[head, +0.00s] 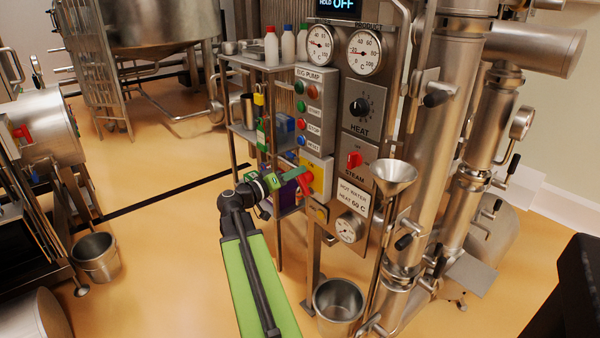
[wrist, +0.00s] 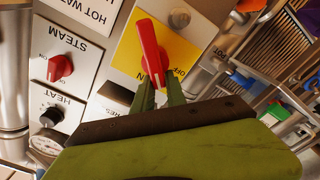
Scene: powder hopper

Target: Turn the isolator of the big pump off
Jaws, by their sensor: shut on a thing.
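The big pump's isolator is a red lever handle (wrist: 150,45) on a yellow plate (wrist: 186,52), under the pump's grey button box (head: 315,100). In the wrist view the plate is upside down, with ON left of the handle's lower end and OFF to its right. The handle runs nearly along the picture's height, slightly tilted, its lower end close to ON. My gripper (wrist: 160,92) has its green fingers on both sides of that lower end and is shut on it. In the head view my gripper (head: 295,182) reaches the handle from the left, partly hiding it.
A red STEAM switch (head: 354,159) and a black HEAT knob (head: 360,107) sit on the panel to the right. A shelf (head: 250,135) with bottles and a green tag stands left. A metal funnel (head: 394,176) and bucket (head: 338,300) are at the right.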

